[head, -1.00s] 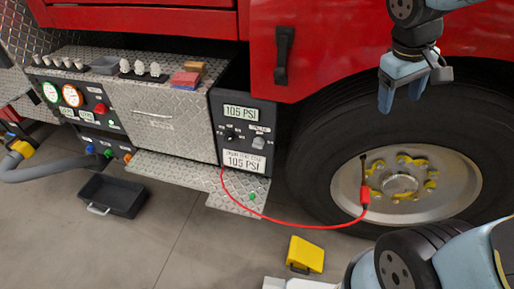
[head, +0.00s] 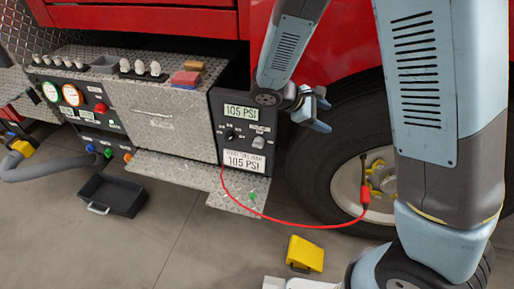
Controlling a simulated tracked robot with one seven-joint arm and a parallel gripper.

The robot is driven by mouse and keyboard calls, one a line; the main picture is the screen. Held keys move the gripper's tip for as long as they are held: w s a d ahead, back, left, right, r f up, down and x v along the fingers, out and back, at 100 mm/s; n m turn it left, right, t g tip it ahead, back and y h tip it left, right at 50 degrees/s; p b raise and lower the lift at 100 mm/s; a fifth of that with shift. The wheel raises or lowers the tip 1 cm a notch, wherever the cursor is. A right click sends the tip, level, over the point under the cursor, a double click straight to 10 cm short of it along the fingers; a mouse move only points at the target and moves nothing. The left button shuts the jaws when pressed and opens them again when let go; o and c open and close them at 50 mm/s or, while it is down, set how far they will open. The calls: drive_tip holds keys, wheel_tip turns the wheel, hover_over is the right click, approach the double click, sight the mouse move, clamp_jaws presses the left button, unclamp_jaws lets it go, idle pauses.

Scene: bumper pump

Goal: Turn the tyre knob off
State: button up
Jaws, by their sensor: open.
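A dark control panel (head: 243,132) on the truck's side has a screen reading 105 PSI. Below the screen are a black rotary knob (head: 231,135) at the left and a grey knob or switch (head: 258,142) at the right. Their labels are too small to read, so I cannot tell which one is the tyre knob. My gripper (head: 321,110) is open and empty, to the right of the panel and apart from it, in front of the red bodywork and tyre edge. Its fingers point to the right in the picture.
A red hose (head: 290,224) runs from below the panel to the wheel's valve (head: 365,195). A diamond-plate step (head: 190,178) juts out below the panel. A yellow chock (head: 305,253) and a black tray (head: 110,195) are on the floor. My arm hides much of the wheel (head: 335,165).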

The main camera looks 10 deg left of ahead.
drive_tip(key=a+f+n+t, duration=0.7)
drive_tip(key=a+f+n, duration=0.2)
drive_tip(key=a+f, duration=0.3)
drive_tip(key=n+t+y, duration=0.7)
drive_tip(key=n+y, duration=0.1)
drive_tip(key=n, duration=0.4)
approach(256, 147)
drive_tip(key=w, duration=0.3)
drive_tip(key=w+d, duration=0.1)
drive_tip(key=w, duration=0.6)
drive_tip(key=shift+w+d+f, duration=0.15)
drive_tip(key=shift+d+f, duration=0.05)
drive_tip(key=shift+d, duration=0.05)
drive_tip(key=shift+a, duration=0.1)
drive_tip(key=c, duration=1)
